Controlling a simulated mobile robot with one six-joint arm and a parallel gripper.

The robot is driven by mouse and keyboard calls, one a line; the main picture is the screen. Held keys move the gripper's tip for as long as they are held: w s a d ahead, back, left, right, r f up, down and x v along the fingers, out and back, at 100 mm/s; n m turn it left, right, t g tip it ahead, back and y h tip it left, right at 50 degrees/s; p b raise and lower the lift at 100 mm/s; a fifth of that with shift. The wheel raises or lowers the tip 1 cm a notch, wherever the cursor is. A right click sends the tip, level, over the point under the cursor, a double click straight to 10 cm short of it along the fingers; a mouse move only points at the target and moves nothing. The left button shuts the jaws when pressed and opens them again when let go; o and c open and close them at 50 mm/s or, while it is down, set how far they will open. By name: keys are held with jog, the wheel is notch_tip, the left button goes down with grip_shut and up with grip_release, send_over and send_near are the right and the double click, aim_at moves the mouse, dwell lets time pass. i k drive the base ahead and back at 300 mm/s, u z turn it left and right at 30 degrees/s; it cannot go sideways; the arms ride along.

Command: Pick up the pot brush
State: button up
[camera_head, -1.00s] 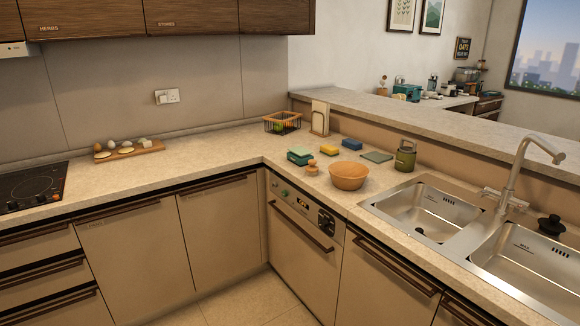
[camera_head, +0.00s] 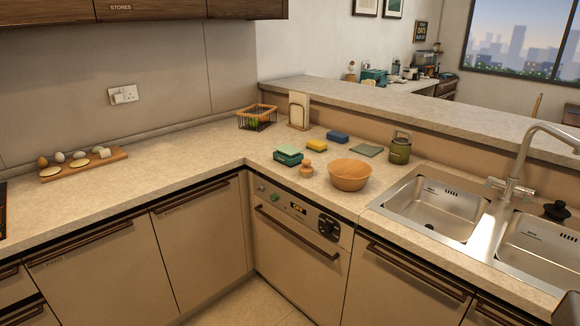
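A small wooden knobbed object, which looks like the pot brush (camera_head: 306,169), stands on the counter near the inner corner. It is just left of a wooden bowl (camera_head: 349,175) and in front of a yellow sponge (camera_head: 316,146). A teal and green stack, perhaps a scale or box (camera_head: 288,155), sits close to its left. Its bristles are too small to make out. My gripper does not show in the view. A dark shape cut off at the lower right corner cannot be identified.
Behind are a blue sponge (camera_head: 337,137), a green cloth (camera_head: 367,150) and a green canister (camera_head: 400,148). The double sink (camera_head: 440,210) with its tap (camera_head: 520,165) is at right. The left counter (camera_head: 185,150) is mostly clear. A raised ledge (camera_head: 400,105) runs behind.

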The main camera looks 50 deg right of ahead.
aim_at(306, 172)
jog(key=z, duration=0.1)
jog(key=i, duration=1.2)
jog(key=z, duration=1.3)
jog(key=k, duration=0.95)
jog(key=z, duration=0.05)
